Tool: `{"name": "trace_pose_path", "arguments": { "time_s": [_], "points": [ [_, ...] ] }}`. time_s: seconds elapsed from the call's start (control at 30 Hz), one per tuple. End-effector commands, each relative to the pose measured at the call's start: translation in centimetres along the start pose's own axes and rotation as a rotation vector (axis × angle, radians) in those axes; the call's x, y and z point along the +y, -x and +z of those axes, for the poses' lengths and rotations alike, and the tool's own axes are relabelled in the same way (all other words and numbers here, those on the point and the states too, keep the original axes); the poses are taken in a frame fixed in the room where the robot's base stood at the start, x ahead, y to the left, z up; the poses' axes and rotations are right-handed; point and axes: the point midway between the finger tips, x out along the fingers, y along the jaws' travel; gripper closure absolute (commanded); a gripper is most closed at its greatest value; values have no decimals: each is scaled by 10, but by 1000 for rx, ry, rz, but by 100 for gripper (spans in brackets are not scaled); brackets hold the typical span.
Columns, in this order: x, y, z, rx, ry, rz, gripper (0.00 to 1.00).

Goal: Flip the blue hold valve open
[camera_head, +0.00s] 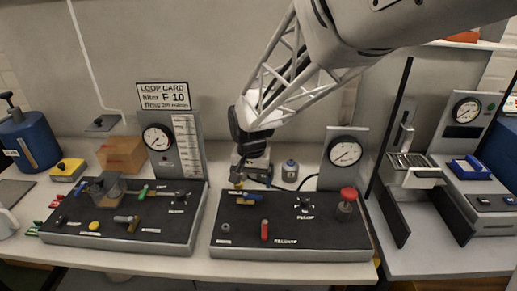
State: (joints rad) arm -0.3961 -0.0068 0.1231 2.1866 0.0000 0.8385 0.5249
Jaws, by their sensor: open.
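The blue valve handle (253,196) is a small lever on the left rear part of the dark right-hand panel (290,222). It appears to lie roughly along the panel's width. My gripper (238,184) hangs down at the handle's left end, very close to it. The jaws are open. I cannot tell whether a finger touches the handle, because the fingertips are small and overlap the valve in this view.
A red lever (264,229), a red knob (347,194) and a gauge (345,151) are on or behind the same panel. A small grey canister (290,170) stands behind it. The left panel (125,216) holds several more valves. A rack (413,165) stands right.

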Motion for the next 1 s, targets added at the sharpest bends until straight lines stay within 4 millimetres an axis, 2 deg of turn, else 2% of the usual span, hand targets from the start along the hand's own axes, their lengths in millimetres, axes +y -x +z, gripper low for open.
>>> {"name": "trace_pose_path", "arguments": {
  "time_s": [0.2, 0.4, 0.6, 0.87, 1.0],
  "points": [
    [0, -27, 0, -2, 0, 1, 12],
    [0, -46, 0, -1, 0, 1, 12],
    [0, -54, 0, 0, 0, 0, 12],
    [0, -54, 0, 0, 0, 0, 12],
    [0, -54, 0, 0, 0, 0, 33]
  ]
}}
